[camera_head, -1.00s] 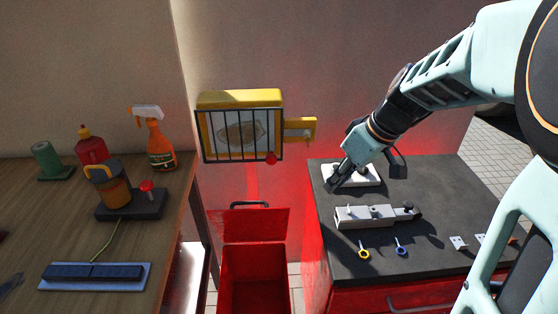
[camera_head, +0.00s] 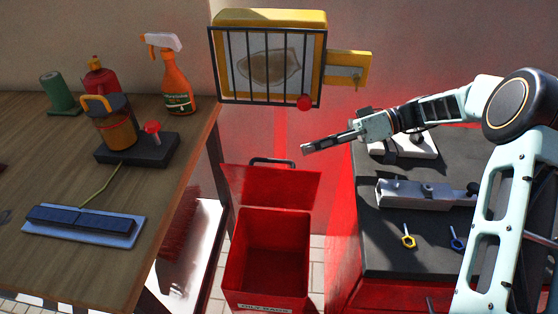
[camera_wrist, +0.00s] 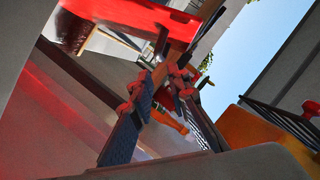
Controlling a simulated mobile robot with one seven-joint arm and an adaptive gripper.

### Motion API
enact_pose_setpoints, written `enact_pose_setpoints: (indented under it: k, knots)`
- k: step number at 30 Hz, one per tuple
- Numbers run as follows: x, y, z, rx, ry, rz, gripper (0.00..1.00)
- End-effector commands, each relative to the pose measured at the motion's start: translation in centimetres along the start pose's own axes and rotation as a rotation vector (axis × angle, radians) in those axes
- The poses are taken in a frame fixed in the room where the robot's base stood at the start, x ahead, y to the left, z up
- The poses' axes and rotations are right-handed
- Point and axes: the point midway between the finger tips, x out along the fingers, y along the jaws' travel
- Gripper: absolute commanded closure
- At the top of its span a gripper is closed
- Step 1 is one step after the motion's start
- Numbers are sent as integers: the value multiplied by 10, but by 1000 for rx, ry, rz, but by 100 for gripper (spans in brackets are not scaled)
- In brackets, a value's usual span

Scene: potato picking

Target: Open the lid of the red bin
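The red bin (camera_head: 238,272) stands on the floor between the wooden table and the dark-topped cabinet. Its lid (camera_head: 268,187) is raised and leans back behind the opening, with a dark handle (camera_head: 272,160) along its top edge. The bin's inside is visible and looks empty. My gripper (camera_head: 306,148) is above and right of the lid, apart from it, pointing left. It looks narrow from the side and holds nothing visible.
A yellow barred box (camera_head: 318,50) with a red knob is on the wall above the bin. The wooden table (camera_head: 60,190) carries a spray bottle (camera_head: 175,85) and other items. The cabinet top (camera_head: 385,255) holds a grey vice-like device (camera_head: 420,193) and small tools.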

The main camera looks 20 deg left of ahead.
Motion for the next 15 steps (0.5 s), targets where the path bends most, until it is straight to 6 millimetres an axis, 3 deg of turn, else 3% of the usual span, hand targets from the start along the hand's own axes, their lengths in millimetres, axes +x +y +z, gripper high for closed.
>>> enact_pose_setpoints:
  k: [15]
  knots:
    - [88,0,1,1,-5,1,84]
